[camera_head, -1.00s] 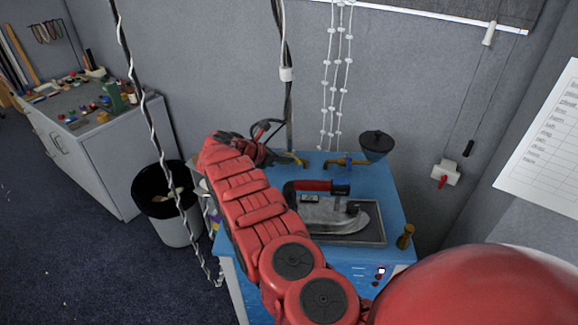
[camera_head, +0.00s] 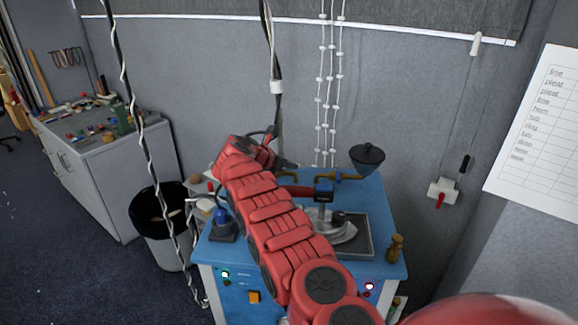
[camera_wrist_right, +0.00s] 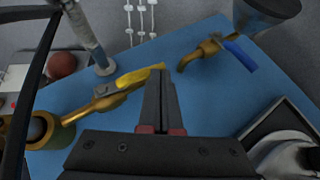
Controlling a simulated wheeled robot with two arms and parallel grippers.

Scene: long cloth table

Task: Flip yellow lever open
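The yellow lever (camera_wrist_right: 138,77) sits on a brass valve (camera_wrist_right: 100,104) on the blue table top (camera_wrist_right: 105,145) in the right wrist view. It slants up to the right, roughly along the valve's pipe. My right gripper (camera_wrist_right: 162,75) has its two dark fingers together, with nothing between them. Their tips are at the lever's free right end; whether they touch it I cannot tell. In the head view my right gripper (camera_head: 284,163) is over the table's back left part, and my red arm hides much of that area. My left gripper is not in view.
A second brass valve with a blue lever (camera_wrist_right: 240,54) is to the right, beside a dark funnel (camera_head: 367,157). An iron (camera_head: 335,228) on a dark tray (camera_head: 362,250) is right of my arm. A hanging cable (camera_head: 276,88) and white beaded cords (camera_head: 320,100) are behind.

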